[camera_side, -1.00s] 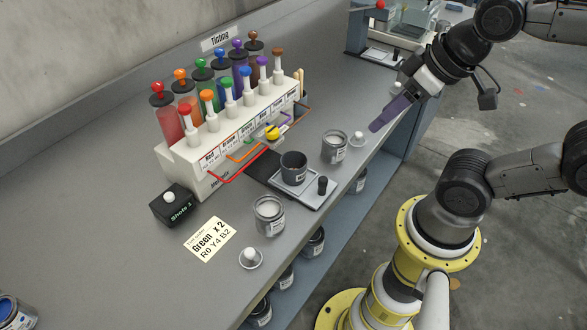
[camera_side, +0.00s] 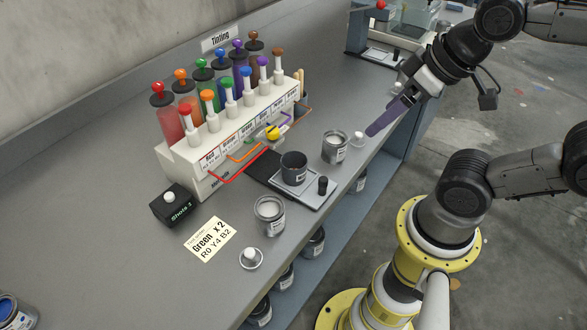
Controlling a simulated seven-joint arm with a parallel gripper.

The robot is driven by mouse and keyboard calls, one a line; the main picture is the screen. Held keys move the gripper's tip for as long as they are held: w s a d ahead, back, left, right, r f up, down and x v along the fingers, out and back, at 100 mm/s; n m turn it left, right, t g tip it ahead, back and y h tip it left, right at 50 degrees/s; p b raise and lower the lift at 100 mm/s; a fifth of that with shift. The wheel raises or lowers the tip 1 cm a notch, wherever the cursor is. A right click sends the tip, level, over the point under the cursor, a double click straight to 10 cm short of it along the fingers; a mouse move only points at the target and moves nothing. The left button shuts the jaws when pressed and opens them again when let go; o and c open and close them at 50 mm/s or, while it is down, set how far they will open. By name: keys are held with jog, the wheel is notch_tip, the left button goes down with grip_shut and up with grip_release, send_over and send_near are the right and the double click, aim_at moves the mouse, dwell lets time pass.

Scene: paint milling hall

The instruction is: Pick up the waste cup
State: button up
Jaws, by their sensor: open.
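A dark grey cup (camera_side: 293,168), open at the top, stands upright on a flat plate (camera_side: 313,198) with a black knob at mid-bench. I take it to be the waste cup; its small label is too small to read. My gripper (camera_side: 371,132) has purple fingers and is open and empty. It is over the bench's right edge, to the right of and farther back than the dark cup, and apart from it. The fingers overlap in this view, so the gap between them is hidden.
Tins of pale paint stand on both sides of the plate, one behind (camera_side: 335,148) and one in front (camera_side: 269,215). White-knobbed lids (camera_side: 358,140) lie nearby. The tinting rack (camera_side: 240,125) runs along behind with coloured spouts. A black box (camera_side: 172,207) and order card (camera_side: 211,240) lie left.

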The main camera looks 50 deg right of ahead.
jog(key=shift+o, duration=0.3)
jog(key=n+g, duration=0.6)
jog(key=n, duration=2.1)
send_over(294, 165)
jog(key=s+a, duration=0.2)
notch_tip(294, 165, down, 5)
jog(key=f, duration=0.8)
jog(key=shift+w+d+f, duration=0.1)
jog(key=shift+w+f, duration=0.05)
jog(key=shift+w, duration=0.05)
jog(key=shift+w+f, duration=0.1)
jog(key=shift+f, duration=2.6)
